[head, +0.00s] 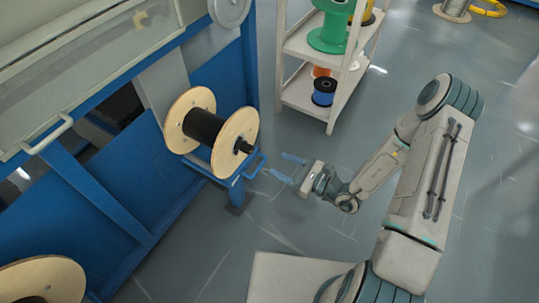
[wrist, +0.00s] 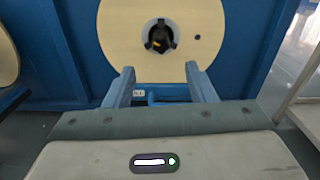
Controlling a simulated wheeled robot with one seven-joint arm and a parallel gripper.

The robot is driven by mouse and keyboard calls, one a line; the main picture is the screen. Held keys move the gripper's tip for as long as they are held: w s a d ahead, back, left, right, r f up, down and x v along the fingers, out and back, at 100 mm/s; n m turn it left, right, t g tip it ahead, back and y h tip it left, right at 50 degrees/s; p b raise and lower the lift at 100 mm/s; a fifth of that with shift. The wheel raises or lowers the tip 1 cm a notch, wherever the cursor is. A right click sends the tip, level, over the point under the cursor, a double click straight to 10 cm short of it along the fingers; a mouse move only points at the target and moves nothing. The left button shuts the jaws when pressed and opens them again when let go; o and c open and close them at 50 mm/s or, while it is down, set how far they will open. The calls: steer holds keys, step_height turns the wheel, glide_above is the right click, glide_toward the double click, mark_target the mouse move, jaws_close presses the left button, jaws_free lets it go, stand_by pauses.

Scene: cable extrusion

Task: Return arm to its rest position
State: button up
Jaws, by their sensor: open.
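My gripper (head: 282,167) is open and empty in the head view, its two blue-grey fingers reaching left toward a wooden spool (head: 240,138). The spool has two pale round flanges and a black wound core, and it sits on a blue machine stand. A blue handle bar (head: 254,165) sticks out below the spool, near the fingertips. In the wrist view my gripper (wrist: 162,80) has its fingers spread in front of the spool's flange (wrist: 120,40), with nothing between them. The blue bar (wrist: 165,93) shows between and beyond the fingers. I cannot tell the exact gap to it.
A blue machine (head: 110,190) with a white handle fills the left side. A pale shelf (head: 300,95) with green, orange and blue spools stands at top centre. Another wooden spool (head: 45,280) is at lower left. Grey floor (head: 265,225) lies open below my gripper.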

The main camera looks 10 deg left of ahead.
steer(key=shift+v, duration=0.9)
steer(key=s+d+r+n+g+h+p, duration=0.1)
steer(key=s+r+n+g+h+p, duration=0.25)
steer(key=r, duration=0.55)
steer(key=s+d+r+n+g+p, duration=0.1)
steer(key=s+r+n+g+p, duration=0.25)
steer(key=r+n+p, duration=0.35)
steer(key=s+r+n+g+h+p, duration=0.2)
steer(key=s+r+n+g+p, duration=0.15)
steer(key=r, duration=0.65)
steer(key=s+d+r+n+t+h+p, duration=0.1)
steer(key=d+r+n+t+h+p, duration=0.2)
steer(key=r, duration=1)
steer(key=s+d+r+n+t+h+p, duration=0.1)
steer(key=d+r+n+t+h+p, duration=0.2)
steer(key=d+r+h+p, duration=0.5)
steer(key=d+r+n+p, duration=0.1)
steer(key=d+r+p, duration=0.2)
steer(key=r, duration=0.3)
steer(key=shift+s+d+r+p, duration=0.25)
steer(key=shift+s+r+p, duration=0.05)
steer(key=shift+s+p, duration=0.1)
steer(key=shift+t, duration=0.25)
steer(key=c, duration=0.3)
steer(key=shift+a+n, duration=0.15)
steer(key=shift+n, duration=0.15)
